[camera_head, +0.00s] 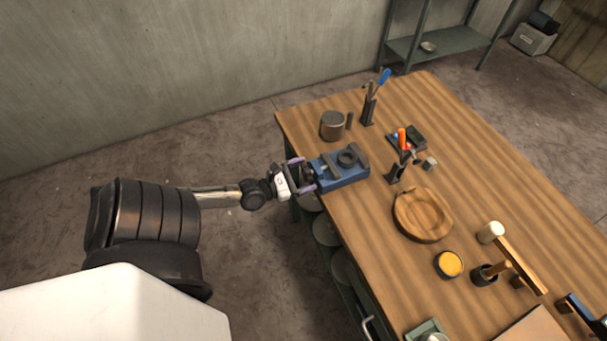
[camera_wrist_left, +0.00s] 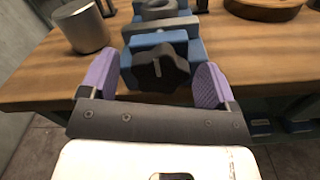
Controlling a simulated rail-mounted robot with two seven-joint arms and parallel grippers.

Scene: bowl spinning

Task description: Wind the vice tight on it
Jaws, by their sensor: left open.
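The blue vice (camera_head: 345,176) stands at the table's left edge; its body also shows in the left wrist view (camera_wrist_left: 152,40). A dark grey ring-shaped piece (camera_head: 347,158) sits at its jaws; I cannot tell how firmly it is clamped. The vice's black lobed knob (camera_wrist_left: 160,70) faces my left gripper. My left gripper (camera_head: 302,174) is open, its purple fingers on either side of the knob. In the left wrist view there seems to be a gap between knob and fingers, clearest on the right. My right gripper is not in view.
The can stands near the vice.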

